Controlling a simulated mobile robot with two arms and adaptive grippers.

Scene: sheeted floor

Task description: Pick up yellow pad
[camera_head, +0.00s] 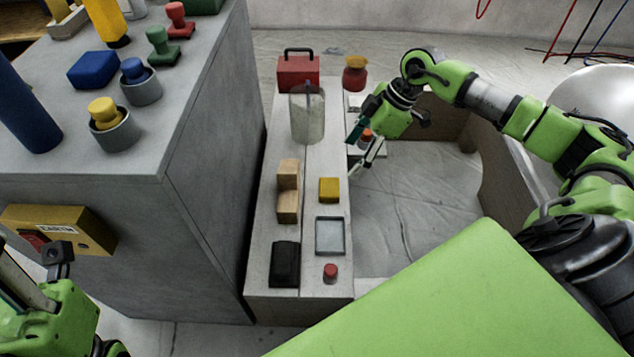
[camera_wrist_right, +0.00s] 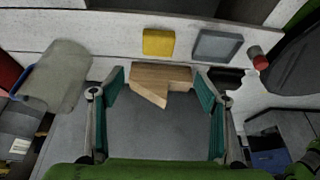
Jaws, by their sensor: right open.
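The yellow pad (camera_head: 329,190) is a small square block lying flat on the long pale bench, between the wooden block and the bench's right edge. In the right wrist view the yellow pad (camera_wrist_right: 158,42) lies ahead of the fingertips, above the wooden block. My right gripper (camera_head: 363,152) is open and empty, beyond the pad near the bench's right edge. In the wrist view its teal-padded fingers (camera_wrist_right: 160,84) are spread apart, apart from the pad. My left gripper (camera_head: 58,262) shows only partly at the lower left; its jaws are unclear.
Near the pad are a stepped wooden block (camera_head: 288,192), a grey framed tray (camera_head: 329,237), a red button (camera_head: 330,272) and a black case (camera_head: 285,264). A clear jug (camera_head: 307,115) stands farther back. A tall grey cabinet (camera_head: 205,150) rises left of the bench.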

